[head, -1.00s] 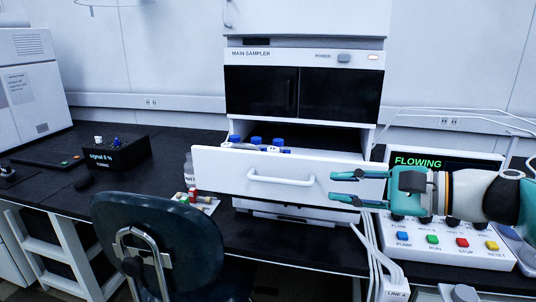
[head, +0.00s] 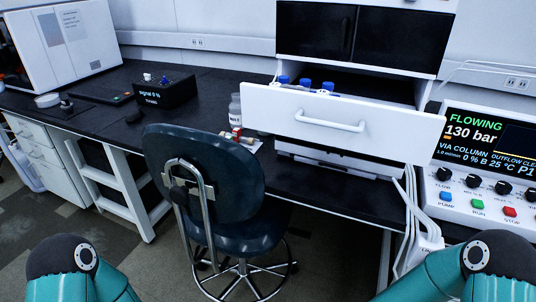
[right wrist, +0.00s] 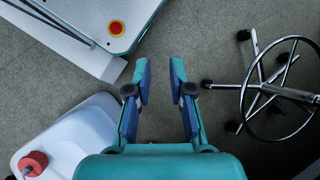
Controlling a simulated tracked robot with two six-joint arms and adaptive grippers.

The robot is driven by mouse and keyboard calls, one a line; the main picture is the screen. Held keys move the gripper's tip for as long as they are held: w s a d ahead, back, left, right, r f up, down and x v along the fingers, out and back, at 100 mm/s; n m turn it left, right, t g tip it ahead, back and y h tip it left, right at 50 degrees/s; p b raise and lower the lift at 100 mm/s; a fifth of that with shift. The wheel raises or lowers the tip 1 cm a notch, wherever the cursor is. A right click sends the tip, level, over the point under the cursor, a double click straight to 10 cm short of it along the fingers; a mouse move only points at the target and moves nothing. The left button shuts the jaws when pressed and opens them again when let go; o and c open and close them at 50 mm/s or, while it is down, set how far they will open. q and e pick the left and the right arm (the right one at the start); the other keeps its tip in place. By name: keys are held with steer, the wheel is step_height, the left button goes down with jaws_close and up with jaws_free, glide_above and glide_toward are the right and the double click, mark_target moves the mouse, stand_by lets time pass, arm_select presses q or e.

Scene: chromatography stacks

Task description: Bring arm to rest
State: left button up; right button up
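My right gripper (right wrist: 160,85) shows in the right wrist view with its two fingers apart and nothing between them. It hangs over the grey floor, between the chair's wheeled base (right wrist: 275,90) and a white body with a red button at upper left. In the head view both of my arms show only as teal links at the bottom left and bottom right corners. Their grippers are outside that view.
An office chair (head: 205,185) stands before the black bench (head: 205,85). A white drawer (head: 290,115) with blue-capped vials is pulled out. White cables (head: 408,220) hang beside the pump panel (head: 480,160). A white container with a red cap (right wrist: 70,140) is near the right gripper.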

steer(key=s+f+n+h, duration=0.1)
steer(key=s+f+n, duration=0.3)
steer(key=s, duration=0.2)
steer(key=w+r+n+t+p, duration=0.1)
steer(key=r+n+p, duration=0.1)
steer(key=r+p, duration=0.7)
steer(key=w+r+n+t+p, duration=0.2)
steer(key=r+p, duration=0.6)
steer(key=p, duration=0.1)
steer(key=shift+w+d+r+h, duration=0.25)
steer(key=shift+w+r+h, duration=0.05)
steer(key=shift+r+h, duration=0.1)
steer(key=shift+f, duration=0.1)
